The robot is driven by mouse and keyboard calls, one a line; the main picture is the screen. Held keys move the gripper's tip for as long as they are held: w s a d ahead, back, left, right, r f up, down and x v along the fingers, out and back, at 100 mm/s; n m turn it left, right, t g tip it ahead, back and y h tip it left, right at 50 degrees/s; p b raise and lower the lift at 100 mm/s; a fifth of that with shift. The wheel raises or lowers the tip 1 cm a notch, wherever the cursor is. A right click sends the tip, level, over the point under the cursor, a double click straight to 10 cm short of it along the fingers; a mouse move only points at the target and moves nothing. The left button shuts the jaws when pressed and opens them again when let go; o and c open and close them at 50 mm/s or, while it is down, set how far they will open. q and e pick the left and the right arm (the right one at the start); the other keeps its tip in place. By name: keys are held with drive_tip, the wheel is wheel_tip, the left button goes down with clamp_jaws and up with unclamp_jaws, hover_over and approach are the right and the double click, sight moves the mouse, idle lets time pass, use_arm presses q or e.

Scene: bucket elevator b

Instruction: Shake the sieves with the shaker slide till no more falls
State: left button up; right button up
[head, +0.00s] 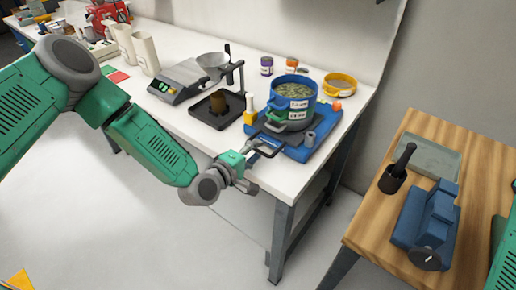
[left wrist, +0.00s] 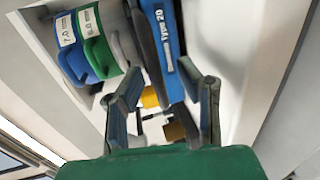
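The stacked sieves stand upright on the shaker. The upper blue sieve (head: 291,88) holds green-brown leafy bits, and a green sieve (head: 275,117) shows beneath it. In the left wrist view the blue sieve (left wrist: 68,50), green sieve (left wrist: 97,50) and the shaker's blue side marked "Type 20" (left wrist: 165,40) show close by. My left gripper (head: 264,149) is at the shaker's front left edge; its fingers are apart (left wrist: 163,88). Whether they touch the slide cannot be told. My right gripper is out of view.
Left of the shaker are a yellow bottle (head: 249,112), a black tray (head: 211,119) with a brown cup, and a scale (head: 180,80). A yellow sieve (head: 340,88) stands behind right. A wooden table (head: 376,229) at right holds a blue device (head: 428,222).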

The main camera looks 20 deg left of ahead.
sight(270, 138)
use_arm(q)
drive_tip(key=shift+w+a+f, duration=0.1)
drive_tip(key=shift+w+a, duration=0.15)
drive_tip(key=shift+w, duration=0.1)
drive_tip(key=shift+d, duration=0.35)
drive_tip(key=shift+c, duration=0.8)
drive_tip(key=shift+d, duration=0.2)
clamp_jaws()
drive_tip(key=shift+d, duration=0.1)
drive_tip(key=b+x, duration=0.3)
drive_tip(key=shift+w+r, duration=0.2)
drive_tip(key=shift+w, duration=0.3)
drive_tip(key=shift+w+r, duration=0.1)
drive_tip(key=shift+w, duration=0.3)
drive_tip(key=shift+d, duration=0.1)
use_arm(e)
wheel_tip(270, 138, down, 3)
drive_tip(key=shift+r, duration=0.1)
use_arm(q)
drive_tip(key=shift+o, duration=0.8)
unclamp_jaws()
drive_tip(key=shift+a, duration=0.2)
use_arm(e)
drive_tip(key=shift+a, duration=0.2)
